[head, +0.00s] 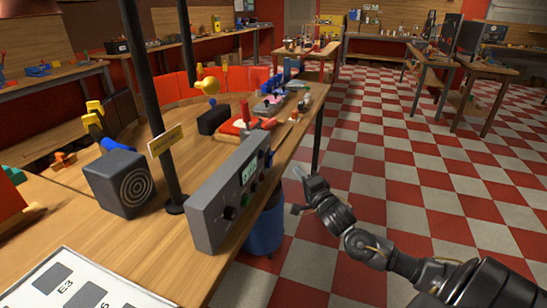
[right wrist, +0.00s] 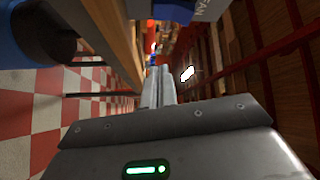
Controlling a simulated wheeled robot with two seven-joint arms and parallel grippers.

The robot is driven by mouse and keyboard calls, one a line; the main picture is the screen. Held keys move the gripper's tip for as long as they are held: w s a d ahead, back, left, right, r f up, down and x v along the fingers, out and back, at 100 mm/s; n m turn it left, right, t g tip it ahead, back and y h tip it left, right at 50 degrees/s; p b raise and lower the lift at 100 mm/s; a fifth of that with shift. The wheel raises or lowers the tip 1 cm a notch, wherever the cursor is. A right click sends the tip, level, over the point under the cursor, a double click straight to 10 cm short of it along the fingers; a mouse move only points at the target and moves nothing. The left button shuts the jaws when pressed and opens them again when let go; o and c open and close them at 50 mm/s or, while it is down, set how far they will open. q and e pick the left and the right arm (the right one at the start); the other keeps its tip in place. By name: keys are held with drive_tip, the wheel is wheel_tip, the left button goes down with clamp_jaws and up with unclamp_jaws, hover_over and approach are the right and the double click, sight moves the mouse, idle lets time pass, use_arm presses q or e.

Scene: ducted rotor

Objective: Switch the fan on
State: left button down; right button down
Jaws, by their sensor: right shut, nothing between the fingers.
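A grey control box (head: 232,195) stands near the table's right edge, its front turned right, with a lit display, dark knobs and green buttons. In the right wrist view, a grey surface (right wrist: 183,8) with partly cut-off lettering, seemingly "FAN", shows at the top. My right gripper (head: 301,172) is right of the box, out past the table edge and apart from it. Its fingers (right wrist: 160,85) are together with nothing between them. My left gripper is not in view. I cannot make out a fan rotor or which control is the fan's switch.
A dark cube with concentric rings (head: 120,184) and a black pole (head: 157,110) stand left of the box. A blue bin (head: 265,232) is on the floor below the table edge. Tools lie farther along the table (head: 75,240). The checkered floor to the right is open.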

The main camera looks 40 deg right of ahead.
sight(271, 159)
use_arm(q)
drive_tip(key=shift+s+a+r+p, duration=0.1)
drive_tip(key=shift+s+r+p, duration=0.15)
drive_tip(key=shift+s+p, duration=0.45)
use_arm(e)
drive_tip(key=shift+w+a+r, duration=0.4)
drive_tip(key=shift+w+a, duration=0.1)
drive_tip(key=shift+w, duration=0.2)
drive_tip(key=shift+w+a+r, duration=0.4)
drive_tip(key=shift+w+a, duration=0.1)
drive_tip(key=shift+w, duration=0.25)
drive_tip(key=shift+w+a+r, duration=0.4)
drive_tip(key=shift+w+a, duration=0.1)
drive_tip(key=shift+w, duration=0.2)
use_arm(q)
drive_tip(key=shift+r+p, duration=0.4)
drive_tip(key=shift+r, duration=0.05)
use_arm(e)
drive_tip(key=shift+w+a+r, duration=0.2)
drive_tip(key=shift+w+a, duration=0.05)
drive_tip(key=shift+w, duration=0.1)
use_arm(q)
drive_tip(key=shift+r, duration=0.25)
use_arm(e)
drive_tip(key=shift+w+a+r, duration=0.15)
drive_tip(key=shift+w+a, duration=0.05)
drive_tip(key=shift+w, duration=0.15)
drive_tip(key=shift+s, duration=0.1)
